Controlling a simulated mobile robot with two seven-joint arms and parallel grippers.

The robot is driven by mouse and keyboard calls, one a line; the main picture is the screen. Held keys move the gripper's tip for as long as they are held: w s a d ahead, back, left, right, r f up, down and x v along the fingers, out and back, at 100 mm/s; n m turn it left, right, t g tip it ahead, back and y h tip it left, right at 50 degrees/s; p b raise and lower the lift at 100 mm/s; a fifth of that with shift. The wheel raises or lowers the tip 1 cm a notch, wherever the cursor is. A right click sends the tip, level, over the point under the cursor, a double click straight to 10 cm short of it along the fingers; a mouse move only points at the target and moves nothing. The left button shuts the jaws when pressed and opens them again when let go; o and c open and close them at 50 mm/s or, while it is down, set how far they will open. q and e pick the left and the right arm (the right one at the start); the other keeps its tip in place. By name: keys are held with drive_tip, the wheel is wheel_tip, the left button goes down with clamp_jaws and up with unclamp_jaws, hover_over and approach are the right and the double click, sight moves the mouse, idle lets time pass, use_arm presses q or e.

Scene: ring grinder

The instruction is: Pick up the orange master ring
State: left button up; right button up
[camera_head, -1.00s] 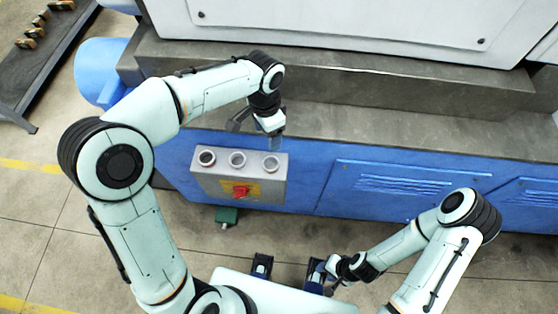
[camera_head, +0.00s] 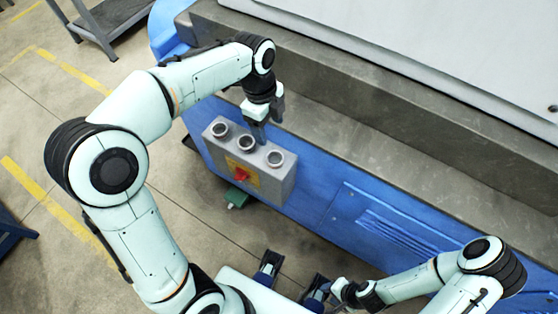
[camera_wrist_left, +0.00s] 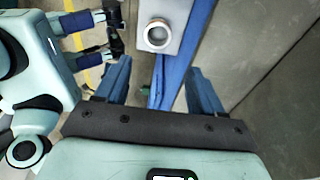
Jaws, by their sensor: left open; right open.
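No orange master ring shows in the current views. My left gripper (camera_head: 268,119) is open over the back edge of the grey box on the blue machine's front. In the left wrist view my left gripper (camera_wrist_left: 158,82) has its two blue fingers wide apart with nothing between them. My right gripper (camera_head: 334,297) is low at the bottom of the head view, away from the box. It is small and partly hidden there, and I see nothing held in it.
The grey box (camera_head: 283,183) carries three pale round rings on top and a red switch (camera_head: 243,175) in front. One ring (camera_wrist_left: 158,35) shows in the left wrist view. A dark cart (camera_head: 108,20) stands at the upper left.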

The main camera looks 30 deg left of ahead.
use_arm(q)
drive_tip(key=b, duration=0.1)
approach(276, 162)
drive_tip(key=shift+w+a+f, duration=0.1)
drive_tip(key=shift+w+f, duration=0.05)
drive_tip(key=shift+s+d+f+b, duration=0.1)
drive_tip(key=shift+d+f+b, duration=0.05)
drive_tip(key=shift+f, duration=0.8)
drive_tip(key=shift+s+d+f+b, duration=0.1)
drive_tip(key=shift+d+f+b, duration=0.05)
drive_tip(key=shift+f, duration=0.85)
drive_tip(key=shift+d+f+b, duration=0.15)
drive_tip(key=shift+f, duration=0.8)
drive_tip(key=shift+r, duration=0.1)
drive_tip(key=c, duration=1)
